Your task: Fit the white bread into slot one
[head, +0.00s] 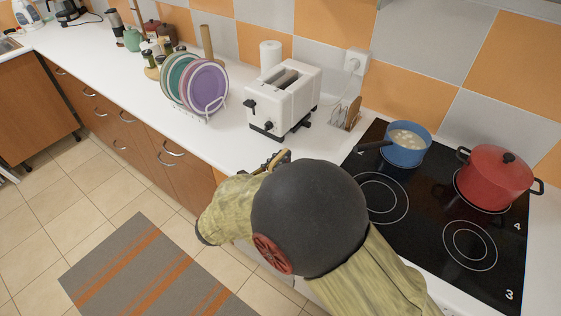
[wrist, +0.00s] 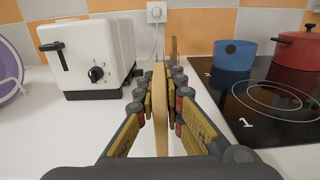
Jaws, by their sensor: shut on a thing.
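The white toaster (head: 268,104) stands on the counter against the tiled wall, with dark slots (head: 286,79) on top. It also shows at the left in the wrist view (wrist: 92,42), with its lever and black knob facing me. My gripper (wrist: 161,92) is shut on a slice of white bread (wrist: 160,120), seen edge-on and upright between the pads. In the head view my gripper (head: 276,161) is in front of the toaster, over the counter's front edge, partly hidden by my arm. The bread is to the right of the toaster in the wrist view, apart from it.
A wire rack (head: 344,117) with a brown slice stands right of the toaster. A blue pot (head: 408,152) and red pot (head: 494,181) sit on the black hob. A plate rack with plates (head: 207,88) is left. A paper roll (head: 270,55) stands behind the toaster.

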